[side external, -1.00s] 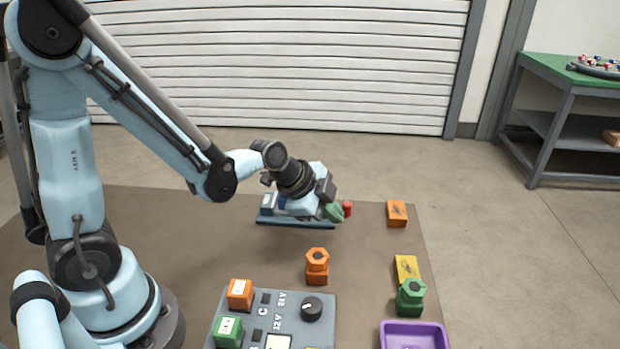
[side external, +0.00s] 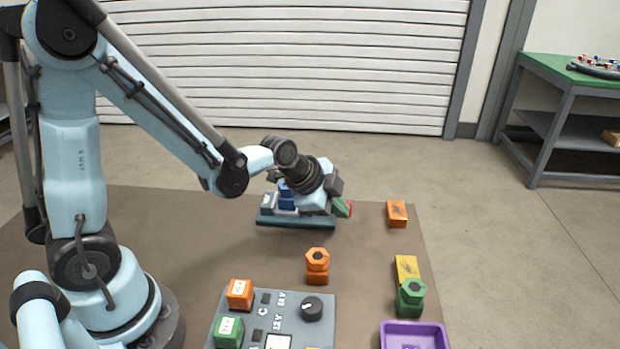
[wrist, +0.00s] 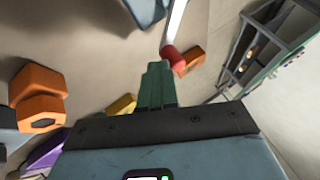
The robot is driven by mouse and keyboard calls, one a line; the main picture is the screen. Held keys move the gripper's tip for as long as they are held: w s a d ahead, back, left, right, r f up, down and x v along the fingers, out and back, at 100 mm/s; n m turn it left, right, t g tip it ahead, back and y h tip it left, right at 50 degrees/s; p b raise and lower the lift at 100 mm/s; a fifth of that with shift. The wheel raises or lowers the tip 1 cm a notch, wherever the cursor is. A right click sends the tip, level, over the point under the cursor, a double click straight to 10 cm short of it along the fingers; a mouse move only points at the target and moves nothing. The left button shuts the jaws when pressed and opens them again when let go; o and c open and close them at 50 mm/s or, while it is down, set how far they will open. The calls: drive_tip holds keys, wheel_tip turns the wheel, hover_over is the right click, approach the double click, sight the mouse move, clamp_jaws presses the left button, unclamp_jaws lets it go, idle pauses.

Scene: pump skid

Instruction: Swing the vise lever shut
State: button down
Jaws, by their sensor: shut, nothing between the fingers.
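The vise has a dark teal base (side external: 292,222) on the brown mat, with blue and pale parts above it, partly hidden behind my wrist. Its lever (wrist: 176,22) shows in the wrist view as a pale bar ending in a red knob (wrist: 173,58). In the side view only a sliver of the red knob (side external: 350,209) shows behind my fingers. My gripper (side external: 343,208) has green fingers, shut and empty. In the wrist view the closed fingertips (wrist: 158,68) are right beside the red knob; I cannot tell whether they touch it.
An orange block (side external: 397,213) lies right of the vise. Orange hex parts (side external: 317,265), a yellow block (side external: 407,269), a green hex part (side external: 411,297) and a purple tray (side external: 414,336) are nearer the camera. A grey control panel (side external: 320,325) stands at the front.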

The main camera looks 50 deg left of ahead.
drive_tip(key=shift+w, duration=0.1)
drive_tip(key=shift+w+d+n+y, duration=0.15)
drive_tip(key=shift+w+n+y, duration=0.35)
drive_tip(key=shift+n, duration=0.3)
drive_tip(key=shift+w+d+n+y, duration=0.1)
drive_tip(key=shift+w+n+y, duration=0.35)
drive_tip(key=shift+n, duration=0.35)
drive_tip(key=w+n+y, duration=0.2)
drive_tip(key=n, duration=0.1)
drive_tip(key=shift+a+n+y, duration=0.2)
drive_tip(key=shift+n+y, duration=0.05)
drive_tip(key=shift+n, duration=0.05)
drive_tip(key=w+n+g+y, duration=0.1)
drive_tip(key=n, duration=0.1)
drive_tip(key=w+a+n+y, duration=0.1)
drive_tip(key=n, duration=0.1)
drive_tip(key=shift+w+a+n+g, duration=0.2)
drive_tip(key=shift+n+g, duration=0.1)
drive_tip(key=shift+g, duration=0.1)
drive_tip(key=shift+w+a+y, duration=0.25)
drive_tip(key=shift+y, duration=0.05)
drive_tip(key=shift+w+a, duration=0.1)
drive_tip(key=shift+a, duration=0.05)
drive_tip(key=d, duration=0.4)
drive_tip(key=v, duration=1)
